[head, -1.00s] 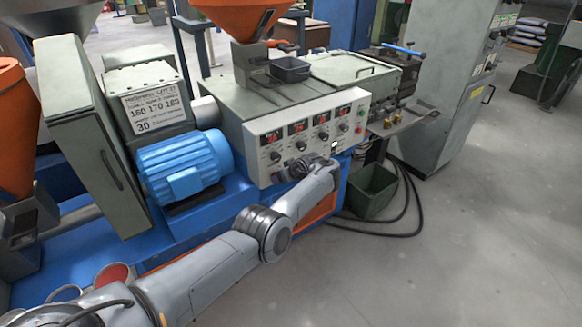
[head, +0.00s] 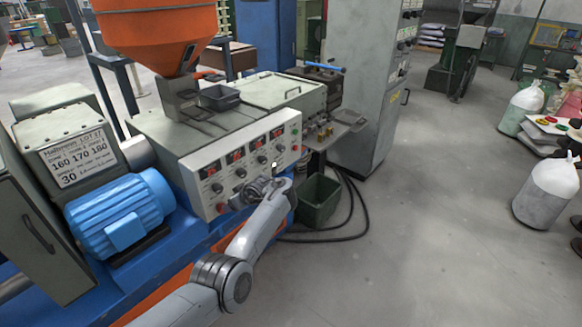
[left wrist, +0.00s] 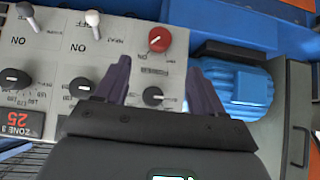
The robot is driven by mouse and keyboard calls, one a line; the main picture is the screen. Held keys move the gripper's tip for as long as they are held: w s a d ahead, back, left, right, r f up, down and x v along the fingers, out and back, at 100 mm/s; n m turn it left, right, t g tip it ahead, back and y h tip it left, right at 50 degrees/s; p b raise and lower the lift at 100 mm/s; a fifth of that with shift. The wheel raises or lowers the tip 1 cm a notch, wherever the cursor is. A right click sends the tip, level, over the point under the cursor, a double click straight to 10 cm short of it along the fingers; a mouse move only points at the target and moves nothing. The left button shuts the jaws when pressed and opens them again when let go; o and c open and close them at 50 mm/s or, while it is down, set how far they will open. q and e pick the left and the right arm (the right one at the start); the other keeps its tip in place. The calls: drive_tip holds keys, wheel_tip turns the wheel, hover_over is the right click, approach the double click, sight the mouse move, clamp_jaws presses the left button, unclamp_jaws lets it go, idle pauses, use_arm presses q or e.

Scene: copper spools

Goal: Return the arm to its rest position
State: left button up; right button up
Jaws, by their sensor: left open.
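My left arm (head: 245,250) reaches in from the bottom of the head view to the front of the machine's control panel (head: 207,172). My left gripper (head: 256,190) is at the panel's lower edge, small and partly hidden by the wrist there. In the left wrist view my left gripper (left wrist: 162,88) is open, its two dark fingers apart with nothing held between them. The fingers overlap the panel face in that view, close to a red knob (left wrist: 160,40) and a black knob (left wrist: 153,96). Whether they touch the panel I cannot tell. My right gripper is not in view.
A blue motor (head: 120,215) sits left of the panel. An orange hopper (head: 158,30) stands above the machine. A green bin (head: 318,200) and black hoses lie right of the arm. Open floor (head: 430,220) extends right, with a white sack-like container (head: 550,190) beyond.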

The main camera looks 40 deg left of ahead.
use_arm(q)
drive_tip(key=s+d+f+m+y+p, duration=0.15)
drive_tip(key=s+f+m+p, duration=0.45)
drive_tip(key=s+f, duration=1.55)
drive_tip(key=s+d+r+m+t+h+p, duration=0.1)
drive_tip(key=s+d+r+m+h, duration=0.2)
drive_tip(key=d, duration=0.6)
drive_tip(key=s+d+r+m+t+h+p, duration=0.1)
drive_tip(key=s+d+r+m+t+h, duration=0.15)
drive_tip(key=d, duration=0.65)
drive_tip(key=s+d+r+m+t+h+p, duration=0.1)
drive_tip(key=s+d+r+m+h, duration=0.2)
drive_tip(key=d, duration=0.6)
drive_tip(key=d+r+m+h, duration=0.1)
drive_tip(key=d+r+m, duration=0.2)
drive_tip(key=d+r, duration=0.35)
drive_tip(key=d+r+m+h, duration=0.15)
drive_tip(key=d+r, duration=0.25)
drive_tip(key=r, duration=0.5)
wheel_tip(320, 180, up, 37)
drive_tip(key=s+p, duration=0.1)
drive_tip(key=p, duration=3.7)
drive_tip(key=shift+s+f+m+g, duration=0.15)
drive_tip(key=shift+s+m+g, duration=0.2)
drive_tip(key=shift+m, duration=0.05)
